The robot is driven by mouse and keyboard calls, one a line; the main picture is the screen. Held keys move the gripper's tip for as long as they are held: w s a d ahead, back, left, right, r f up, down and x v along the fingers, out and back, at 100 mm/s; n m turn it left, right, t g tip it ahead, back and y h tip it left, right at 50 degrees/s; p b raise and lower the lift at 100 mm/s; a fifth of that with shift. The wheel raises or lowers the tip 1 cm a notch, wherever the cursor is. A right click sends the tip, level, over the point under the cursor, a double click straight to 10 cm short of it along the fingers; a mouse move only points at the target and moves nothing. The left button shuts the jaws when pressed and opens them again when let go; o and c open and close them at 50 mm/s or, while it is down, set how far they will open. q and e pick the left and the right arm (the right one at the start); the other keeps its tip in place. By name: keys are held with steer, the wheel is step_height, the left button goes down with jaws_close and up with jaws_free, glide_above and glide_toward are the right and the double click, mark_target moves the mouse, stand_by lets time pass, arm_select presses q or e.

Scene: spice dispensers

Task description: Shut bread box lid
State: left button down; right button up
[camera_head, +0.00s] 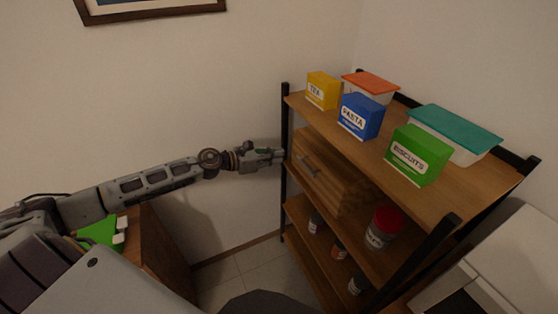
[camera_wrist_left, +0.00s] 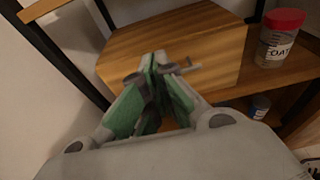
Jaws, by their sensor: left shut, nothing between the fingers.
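The wooden bread box (camera_head: 338,184) sits on the middle shelf of the rack, and its lid side with a metal bar handle (camera_head: 308,165) faces left. In the left wrist view the box (camera_wrist_left: 205,45) fills the upper middle, and the handle (camera_wrist_left: 187,68) shows just right of the fingertips. The lid looks down or nearly down; I cannot tell if it is fully shut. My left gripper (camera_head: 282,154) is shut and empty, close to the box's front near the left rack post. Its green-padded fingers (camera_wrist_left: 155,62) hide part of the box. I do not see my right gripper.
The rack's top shelf (camera_head: 470,190) carries a tea box (camera_head: 322,91), pasta box (camera_head: 361,117), biscuits box (camera_head: 418,156) and lidded tubs. A red-lidded jar (camera_head: 382,229) stands beside the bread box. Small jars stand below. A wooden cabinet (camera_head: 150,250) is at lower left.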

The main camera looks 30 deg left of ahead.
arm_select(q)
steer(key=shift+s+a+r, duration=0.3)
steer(key=shift+s+r, duration=0.15)
steer(key=shift+r, duration=0.35)
